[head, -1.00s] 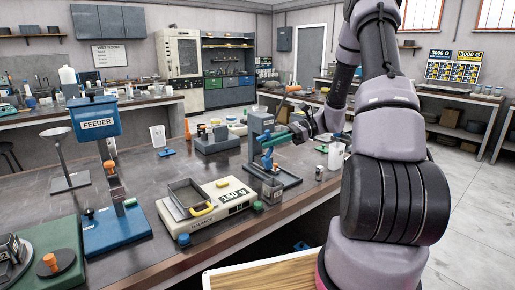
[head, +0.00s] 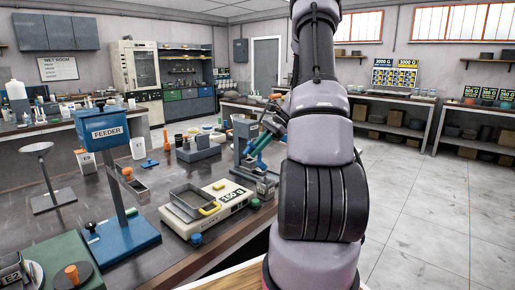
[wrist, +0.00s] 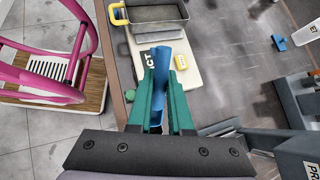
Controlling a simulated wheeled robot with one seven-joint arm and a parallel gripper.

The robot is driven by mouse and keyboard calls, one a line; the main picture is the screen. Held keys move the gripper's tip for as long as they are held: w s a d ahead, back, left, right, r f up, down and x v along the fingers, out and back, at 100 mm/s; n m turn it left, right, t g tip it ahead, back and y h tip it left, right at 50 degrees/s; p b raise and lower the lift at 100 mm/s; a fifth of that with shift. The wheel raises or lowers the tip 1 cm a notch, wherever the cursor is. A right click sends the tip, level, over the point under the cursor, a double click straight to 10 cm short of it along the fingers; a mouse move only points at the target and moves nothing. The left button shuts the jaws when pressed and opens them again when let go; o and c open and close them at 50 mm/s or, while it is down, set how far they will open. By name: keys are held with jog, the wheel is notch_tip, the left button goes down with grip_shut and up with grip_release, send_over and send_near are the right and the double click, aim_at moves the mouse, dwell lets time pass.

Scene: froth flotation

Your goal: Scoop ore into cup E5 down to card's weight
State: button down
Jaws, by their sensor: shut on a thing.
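My gripper (head: 262,146) has green fingers and is shut on a blue scoop (wrist: 160,65). In the wrist view the scoop sits between the fingertips, above the edge of the balance. The white balance (head: 222,218) bears a metal pan (head: 190,203) with a yellow handle. I cannot pick out cup E5 or the card. Whether the scoop holds ore is hidden.
A blue feeder (head: 102,128) stands left of the balance. A green device (head: 60,262) fills the near left. Some bare bench lies between feeder and balance.

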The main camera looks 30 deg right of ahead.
aim_at(251, 146)
jog(key=a+h, duration=0.2)
jog(key=h, duration=0.1)
jog(key=a+h, duration=0.1)
jog(key=shift+s+a+f+n+t, duration=0.15)
jog(key=shift+s+f+n+t, duration=0.15)
jog(key=shift+f, duration=0.05)
jog(key=shift+s+a+f+t+h, duration=0.1)
jog(key=shift+a+f+h, duration=0.05)
jog(key=shift+a+h, duration=0.6)
jog(key=shift+s+a+f+t+h, duration=0.15)
jog(key=shift+a+h, duration=0.25)
jog(key=shift+h, duration=0.5)
jog(key=shift+a+f+t+h, duration=0.1)
jog(key=shift+a+f+h, duration=0.1)
jog(key=shift+a+h, duration=0.55)
jog(key=shift+d, duration=0.1)
